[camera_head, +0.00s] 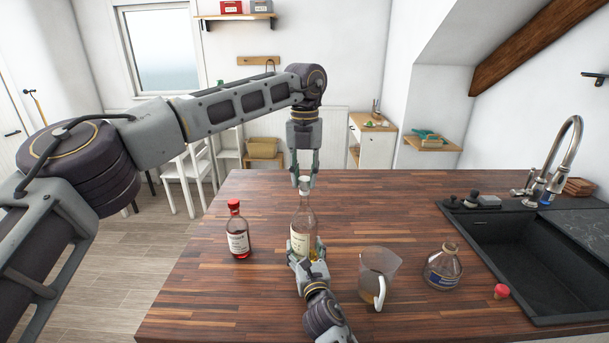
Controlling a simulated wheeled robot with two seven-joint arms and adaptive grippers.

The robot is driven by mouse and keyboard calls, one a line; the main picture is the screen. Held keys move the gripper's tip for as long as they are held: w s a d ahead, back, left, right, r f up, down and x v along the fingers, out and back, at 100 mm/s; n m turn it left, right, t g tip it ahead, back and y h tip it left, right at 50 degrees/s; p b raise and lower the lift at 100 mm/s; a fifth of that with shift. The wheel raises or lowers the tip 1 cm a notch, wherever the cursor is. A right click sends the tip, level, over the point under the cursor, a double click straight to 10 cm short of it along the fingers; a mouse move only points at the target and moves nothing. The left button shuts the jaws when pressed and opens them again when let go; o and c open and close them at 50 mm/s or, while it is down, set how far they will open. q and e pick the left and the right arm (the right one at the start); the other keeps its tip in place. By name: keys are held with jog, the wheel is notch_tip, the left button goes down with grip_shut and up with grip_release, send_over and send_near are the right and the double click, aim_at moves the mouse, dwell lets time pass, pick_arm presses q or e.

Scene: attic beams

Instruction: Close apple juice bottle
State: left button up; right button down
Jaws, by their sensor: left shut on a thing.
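A tall clear glass bottle (303,218) with a pale label and some amber liquid low inside stands upright on the wooden counter; I take it as the apple juice bottle. My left gripper (304,181) points straight down over its mouth, shut on a small pale cap at the top of the neck. The fingers partly hide the cap, so I cannot tell how it sits on the neck. My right gripper (307,252) comes from the near edge, its fingers on both sides of the bottle's lower body, shut on it and hiding its base.
A red-capped bottle (237,232) stands close on the left. A glass jug (379,277) and an open round flask (442,268) stand on the right, with a red cap (501,291) beside a black sink (530,262). The counter (370,205) behind the bottle is clear.

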pick_arm(q)
jog(key=m, duration=1.3)
jog(key=shift+w+m, duration=0.1)
jog(key=shift+m, duration=0.2)
jog(key=o, duration=0.7)
jog(key=shift+c, duration=0.2)
jog(key=shift+r, duration=0.15)
jog(key=shift+r, duration=2.1)
jog(key=shift+c, duration=0.2)
